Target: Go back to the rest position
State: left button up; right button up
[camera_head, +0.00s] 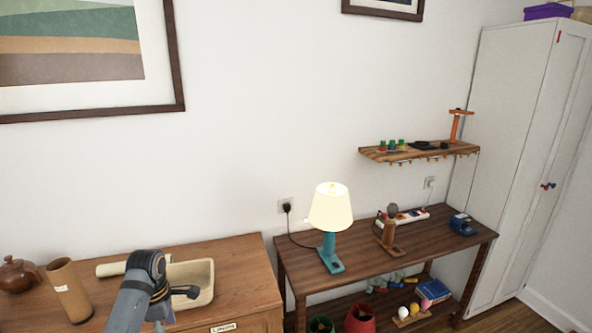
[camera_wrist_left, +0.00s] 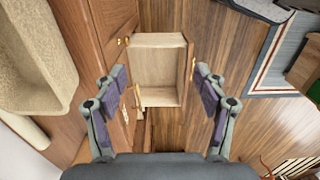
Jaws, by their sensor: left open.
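My left arm (camera_head: 136,295) reaches in from the lower left in the head view, over the wooden cabinet top (camera_head: 243,267). My left gripper (camera_wrist_left: 158,84) is open and empty in the left wrist view, its two grey fingers with purple pads spread wide. Between and beyond them is an open, empty drawer (camera_wrist_left: 157,68) with pale inside walls. The fingers appear apart from it. My right gripper is in neither view.
A beige tray (camera_head: 205,287) sits on the cabinet beside my arm, with a brown cylinder (camera_head: 68,290) and teapot (camera_head: 17,275) to the left. A lit lamp (camera_head: 330,212) stands on the shelved table (camera_head: 365,245). Wooden floor (camera_wrist_left: 228,50) lies right of the drawer.

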pick_arm(q)
notch_tip(320, 180, down, 14)
jog(key=s+m, duration=0.2)
jog(key=m, duration=0.2)
jog(key=s+d+f+m, duration=0.1)
jog(key=s+f+m, duration=0.4)
jog(key=s+f, duration=0.7)
jog(key=s+d+f+m+y, duration=0.1)
jog(key=s+f+m, duration=0.5)
jog(key=s+f, duration=0.5)
notch_tip(320, 180, down, 5)
jog(key=shift+s+f+t, duration=0.15)
jog(key=shift+s+t, duration=0.15)
jog(key=shift+s, duration=0.1)
jog(key=shift+o, duration=0.3)
jog(key=s+d+f+m, duration=0.1)
jog(key=s+f+m, duration=0.2)
jog(key=s, duration=0.6)
jog(key=s+d+f+m, duration=0.2)
jog(key=s+m, duration=0.2)
jog(key=s, duration=0.5)
jog(key=shift+s+f+t, duration=0.2)
jog(key=shift+f+t, duration=0.1)
jog(key=shift+f, duration=0.1)
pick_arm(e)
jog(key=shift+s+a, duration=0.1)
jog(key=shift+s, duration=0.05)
